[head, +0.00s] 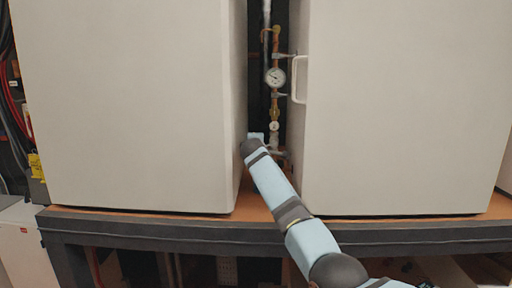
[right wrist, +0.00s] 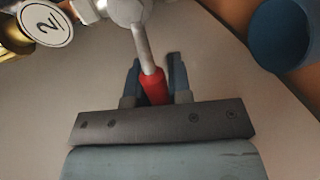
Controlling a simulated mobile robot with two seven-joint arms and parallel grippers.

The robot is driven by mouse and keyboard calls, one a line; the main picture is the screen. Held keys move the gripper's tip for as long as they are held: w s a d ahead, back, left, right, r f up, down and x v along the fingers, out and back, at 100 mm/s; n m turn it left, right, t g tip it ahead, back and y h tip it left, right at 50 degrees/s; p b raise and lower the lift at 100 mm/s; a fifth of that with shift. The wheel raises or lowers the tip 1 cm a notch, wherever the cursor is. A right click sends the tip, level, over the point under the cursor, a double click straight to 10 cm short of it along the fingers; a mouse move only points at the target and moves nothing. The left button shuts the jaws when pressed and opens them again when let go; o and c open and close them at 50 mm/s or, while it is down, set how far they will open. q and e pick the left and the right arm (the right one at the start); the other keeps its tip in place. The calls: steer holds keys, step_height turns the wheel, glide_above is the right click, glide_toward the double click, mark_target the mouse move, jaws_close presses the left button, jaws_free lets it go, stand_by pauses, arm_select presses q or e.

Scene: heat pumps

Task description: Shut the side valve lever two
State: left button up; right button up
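The side valve lever marked 2 has a grey metal stem and a red grip (right wrist: 154,88), seen in the right wrist view. A round white tag with a 2 (right wrist: 46,25) hangs at its upper left. My right gripper (right wrist: 155,62) has its two dark fingers close together on either side of the red grip, shut on it. The lever runs from the pale valve body (right wrist: 125,8) down toward the gripper. In the head view my right arm reaches into the gap between the cabinets, and its fingers and the lever are hidden there. My left gripper is out of view.
Two large beige cabinets (head: 140,100) and (head: 400,110) stand on an orange-topped bench (head: 258,208), with a narrow gap between them. A copper pipe with a gauge (head: 275,77) runs down the gap. A white handle (head: 299,80) juts from the right cabinet. A blue cylinder (right wrist: 285,35) shows at upper right.

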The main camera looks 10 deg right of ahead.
steer(key=o, duration=0.4)
steer(key=shift+r, duration=0.15)
steer(key=shift+c, duration=0.2)
steer(key=b+v, duration=0.2)
steer(key=v, duration=1.1)
steer(key=shift+s+b, duration=0.35)
steer(key=c, duration=0.3)
